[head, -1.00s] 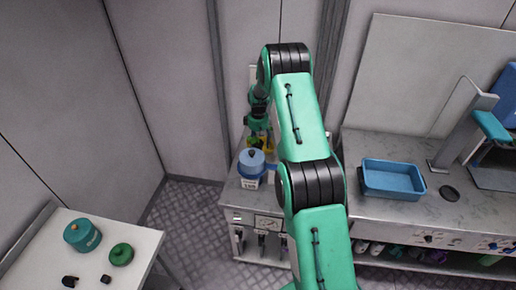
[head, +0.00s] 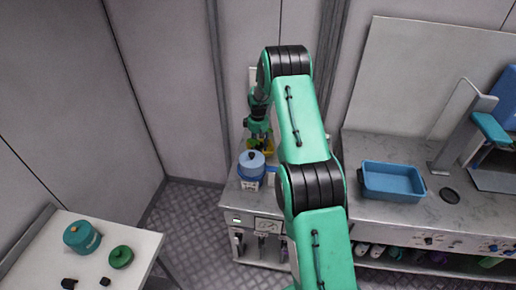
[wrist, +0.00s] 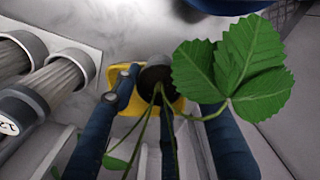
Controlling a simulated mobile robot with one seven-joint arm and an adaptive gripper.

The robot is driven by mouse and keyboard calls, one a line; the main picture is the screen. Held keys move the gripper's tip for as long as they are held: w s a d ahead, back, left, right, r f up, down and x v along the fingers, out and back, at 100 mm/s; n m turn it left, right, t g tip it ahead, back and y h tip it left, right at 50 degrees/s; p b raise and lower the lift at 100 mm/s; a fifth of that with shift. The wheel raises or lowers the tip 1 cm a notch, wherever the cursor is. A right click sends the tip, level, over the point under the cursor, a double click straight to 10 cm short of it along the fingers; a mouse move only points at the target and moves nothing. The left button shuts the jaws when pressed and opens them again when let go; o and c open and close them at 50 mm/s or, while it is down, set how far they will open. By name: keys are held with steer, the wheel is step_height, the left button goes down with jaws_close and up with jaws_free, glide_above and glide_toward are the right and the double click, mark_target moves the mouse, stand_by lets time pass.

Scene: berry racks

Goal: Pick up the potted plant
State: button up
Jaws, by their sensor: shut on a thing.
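The potted plant has a yellow pot (wrist: 113,76) with dark soil, thin green stems and broad toothed leaves (wrist: 232,72). In the wrist view my gripper (wrist: 168,95) has its dark blue fingers on either side of the pot, shut on it. In the head view my gripper (head: 260,138) is at the far left end of the counter, behind the blue pot, with the yellow pot (head: 267,148) partly hidden by it. I cannot tell whether the pot still touches the surface below.
A blue lidded pot (head: 251,162) stands just in front of the plant. A blue tray (head: 392,181) sits on the counter to the right. Ribbed cylinders (wrist: 62,75) lie left in the wrist view.

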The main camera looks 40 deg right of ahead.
mark_target(258, 145)
step_height(258, 145, up, 10)
steer(key=shift+p, duration=0.3)
stand_by(0.3)
steer(key=shift+f, duration=0.1)
stand_by(0.5)
steer(key=shift+f+n+b, duration=0.1)
steer(key=shift+n+b, duration=0.8)
steer(key=shift+b, duration=0.2)
steer(key=n+b, duration=0.3)
steer(key=shift+w, duration=0.15)
steer(key=shift+n+b, duration=0.8)
steer(key=shift+n, duration=0.3)
steer(key=shift+r+n+b, duration=0.3)
steer(key=shift+n+b, duration=0.3)
steer(key=shift+n, duration=0.3)
